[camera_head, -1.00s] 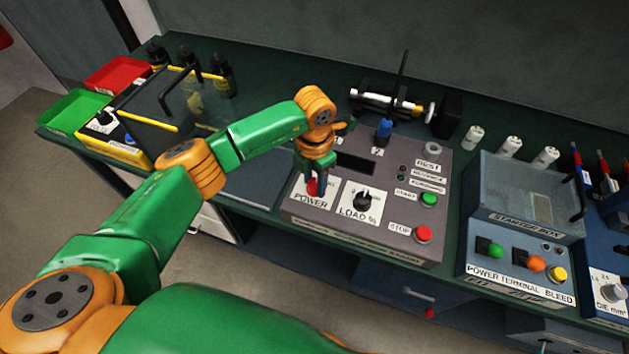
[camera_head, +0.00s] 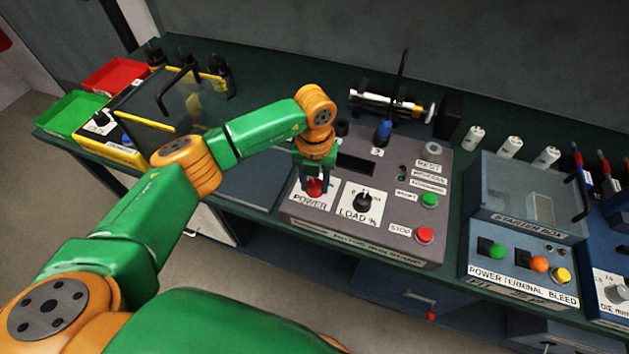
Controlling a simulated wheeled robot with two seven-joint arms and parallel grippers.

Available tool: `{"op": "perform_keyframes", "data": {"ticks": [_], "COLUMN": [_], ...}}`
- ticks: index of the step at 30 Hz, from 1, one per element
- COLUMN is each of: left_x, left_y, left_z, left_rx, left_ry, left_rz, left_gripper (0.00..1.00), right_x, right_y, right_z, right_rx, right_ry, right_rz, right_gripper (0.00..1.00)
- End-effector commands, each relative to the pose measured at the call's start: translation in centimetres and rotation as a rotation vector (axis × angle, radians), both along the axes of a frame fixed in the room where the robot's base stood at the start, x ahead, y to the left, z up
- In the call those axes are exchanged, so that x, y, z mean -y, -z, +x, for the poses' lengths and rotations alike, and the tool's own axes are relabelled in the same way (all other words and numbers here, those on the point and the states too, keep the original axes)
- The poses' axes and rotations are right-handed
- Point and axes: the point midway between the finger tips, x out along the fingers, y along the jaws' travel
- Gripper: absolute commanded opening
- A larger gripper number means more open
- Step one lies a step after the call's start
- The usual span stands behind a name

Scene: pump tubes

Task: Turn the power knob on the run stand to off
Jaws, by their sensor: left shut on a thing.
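The run stand (camera_head: 388,232) is a grey sloped panel in the middle of the bench. Its red power knob (camera_head: 315,187) sits at the panel's left, above the POWER label (camera_head: 309,201). My left gripper (camera_head: 314,184) points down over the knob and is shut on it, with a dark finger on either side. The fingers and wrist hide part of the knob, so its exact setting cannot be read. My right gripper is not in view.
Right of the power knob are the black load knob (camera_head: 363,201), green start button (camera_head: 430,200) and red stop button (camera_head: 425,235). The starter box (camera_head: 528,214) stands to the right. A yellow-framed box (camera_head: 165,103) and green tray (camera_head: 75,115) are at the left.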

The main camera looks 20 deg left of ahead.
Motion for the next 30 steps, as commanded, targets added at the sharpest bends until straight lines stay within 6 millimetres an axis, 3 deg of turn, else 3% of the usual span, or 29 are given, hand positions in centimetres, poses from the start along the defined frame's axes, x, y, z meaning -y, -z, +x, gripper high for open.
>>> {"op": "perform_keyframes", "data": {"ticks": [17, 18, 21, 30], "left_x": [-0.02, -0.02, -0.02, -0.01], "left_y": [-0.1, -0.1, -0.08, -0.12], "left_z": [0.1, 0.1, 0.08, 0.05], "left_rx": [0.003, 0.003, 0.003, 0.002], "left_ry": [-0.034, -0.034, -0.033, -0.032], "left_rz": [0.0, 0.0, 0.0, 0.0], "left_gripper": [0.0, 0.47, 0.74, 0.74], "right_x": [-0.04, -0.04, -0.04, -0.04], "right_y": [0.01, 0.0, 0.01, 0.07], "right_z": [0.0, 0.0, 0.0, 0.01], "right_rx": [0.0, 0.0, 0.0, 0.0], "right_ry": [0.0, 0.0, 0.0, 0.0], "right_rz": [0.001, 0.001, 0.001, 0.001], "right_gripper": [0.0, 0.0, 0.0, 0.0]}}
